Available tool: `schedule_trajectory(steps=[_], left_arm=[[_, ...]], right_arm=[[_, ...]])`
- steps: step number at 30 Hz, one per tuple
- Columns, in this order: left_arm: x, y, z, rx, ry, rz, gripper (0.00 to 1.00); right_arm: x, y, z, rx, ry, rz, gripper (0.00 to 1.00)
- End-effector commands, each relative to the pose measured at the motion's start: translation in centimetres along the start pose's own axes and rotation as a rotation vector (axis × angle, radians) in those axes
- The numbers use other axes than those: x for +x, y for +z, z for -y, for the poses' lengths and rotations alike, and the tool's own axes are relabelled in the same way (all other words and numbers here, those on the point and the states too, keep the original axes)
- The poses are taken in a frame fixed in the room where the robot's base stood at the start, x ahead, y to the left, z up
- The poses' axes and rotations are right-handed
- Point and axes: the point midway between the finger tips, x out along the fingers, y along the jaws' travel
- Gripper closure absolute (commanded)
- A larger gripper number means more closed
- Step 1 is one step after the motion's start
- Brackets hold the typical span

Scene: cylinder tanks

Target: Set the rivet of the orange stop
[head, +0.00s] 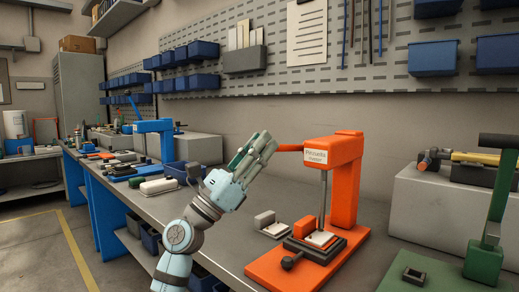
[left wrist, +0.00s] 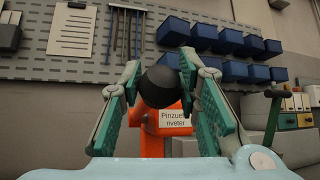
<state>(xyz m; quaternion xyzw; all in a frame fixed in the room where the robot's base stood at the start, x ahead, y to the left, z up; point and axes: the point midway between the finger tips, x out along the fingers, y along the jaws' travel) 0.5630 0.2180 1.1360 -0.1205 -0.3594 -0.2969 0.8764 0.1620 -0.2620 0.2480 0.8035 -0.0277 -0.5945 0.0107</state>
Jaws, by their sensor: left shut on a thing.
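The orange riveter (head: 346,180) stands on the bench with a white label on its head. Its orange lever (head: 290,147) points left, roughly level, into my left gripper (head: 266,145). In the left wrist view, the gripper is shut on the black knob (left wrist: 160,87) at the lever's end, with a green-padded finger on each side. The orange body (left wrist: 152,147) shows behind the knob. Below the press's thin rod, a pale piece (head: 319,238) sits in a dark fixture (head: 327,256) on the orange base. Whether the rod touches the piece is unclear. My right gripper is out of view.
A green press (head: 487,235) stands at right, before a grey block (head: 440,205) bearing tools. A small grey holder (head: 271,226) sits left of the orange base. A blue press (head: 163,140) stands farther left. Blue bins (head: 433,58) hang on the wall behind.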

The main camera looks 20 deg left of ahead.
Motion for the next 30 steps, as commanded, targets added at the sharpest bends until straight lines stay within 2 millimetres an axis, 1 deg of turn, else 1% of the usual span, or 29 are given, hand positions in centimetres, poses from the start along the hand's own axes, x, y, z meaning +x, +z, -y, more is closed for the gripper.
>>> schedule_trajectory(steps=[5,17,18,21,30], left_arm=[[-0.53,-0.5,0.01,0.0,-0.001,-0.003,1.0],[-0.66,-0.77,0.05,-0.002,-0.003,-0.008,1.0],[-0.67,-0.8,0.06,-0.002,-0.003,-0.008,0.64],[-0.64,-0.72,0.05,-0.001,-0.002,-0.007,0.49],[-0.67,-0.56,0.01,0.0,-0.001,-0.004,0.49]], right_arm=[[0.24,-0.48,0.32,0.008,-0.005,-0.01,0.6],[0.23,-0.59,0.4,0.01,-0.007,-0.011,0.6],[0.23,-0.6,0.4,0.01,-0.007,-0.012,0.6],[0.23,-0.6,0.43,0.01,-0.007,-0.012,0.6],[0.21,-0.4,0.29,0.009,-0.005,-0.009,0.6]])
